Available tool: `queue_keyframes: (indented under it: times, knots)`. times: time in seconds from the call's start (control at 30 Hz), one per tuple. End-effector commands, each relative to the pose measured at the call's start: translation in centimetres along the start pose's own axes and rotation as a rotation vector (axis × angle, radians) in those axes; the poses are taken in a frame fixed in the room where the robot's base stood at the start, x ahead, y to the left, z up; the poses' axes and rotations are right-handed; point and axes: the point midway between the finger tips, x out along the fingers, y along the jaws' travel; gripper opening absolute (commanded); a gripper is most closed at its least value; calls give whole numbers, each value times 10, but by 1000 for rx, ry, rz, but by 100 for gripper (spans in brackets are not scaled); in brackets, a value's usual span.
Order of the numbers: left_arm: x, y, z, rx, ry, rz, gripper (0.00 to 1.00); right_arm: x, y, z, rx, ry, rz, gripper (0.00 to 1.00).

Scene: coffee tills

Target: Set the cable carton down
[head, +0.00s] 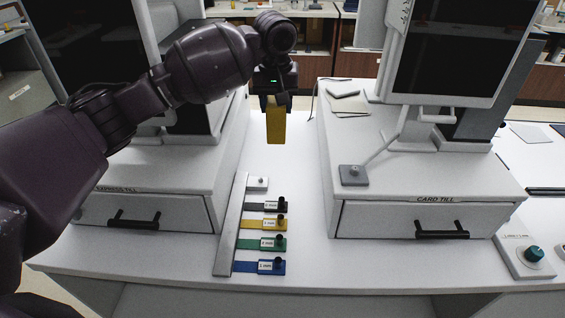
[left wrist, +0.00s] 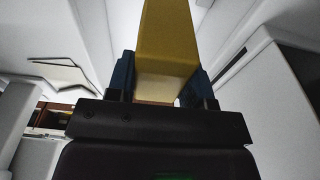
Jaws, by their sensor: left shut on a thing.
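The cable carton (head: 275,125) is a narrow yellow box. My left gripper (head: 273,101) is shut on its upper part and holds it upright, pointing down, between the two tills at the back of the white counter (head: 300,200). Whether its lower end touches the counter I cannot tell. In the left wrist view the carton (left wrist: 166,45) sits between the blue-padded fingers of the left gripper (left wrist: 163,82). My right gripper is not in view.
The express till (head: 150,190) stands left and the card till (head: 420,190) right of the gap. In front lies a metal strip (head: 231,225) with black, yellow, green and blue labelled tabs (head: 262,240). A round-knobbed box (head: 525,257) is at right.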

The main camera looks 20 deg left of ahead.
Motion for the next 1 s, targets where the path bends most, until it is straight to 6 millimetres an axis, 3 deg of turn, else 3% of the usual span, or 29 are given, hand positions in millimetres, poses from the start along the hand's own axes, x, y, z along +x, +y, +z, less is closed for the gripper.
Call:
queue_keyframes:
  times: [0.3,0.6,0.77,1.0]
  knots:
    - [65,0,9,0,-6,-3,13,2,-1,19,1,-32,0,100]
    - [124,0,16,0,-5,-2,13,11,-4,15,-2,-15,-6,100]
    - [138,0,18,0,-1,-1,13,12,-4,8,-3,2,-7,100]
    - [153,0,20,0,-3,-2,13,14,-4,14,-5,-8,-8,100]
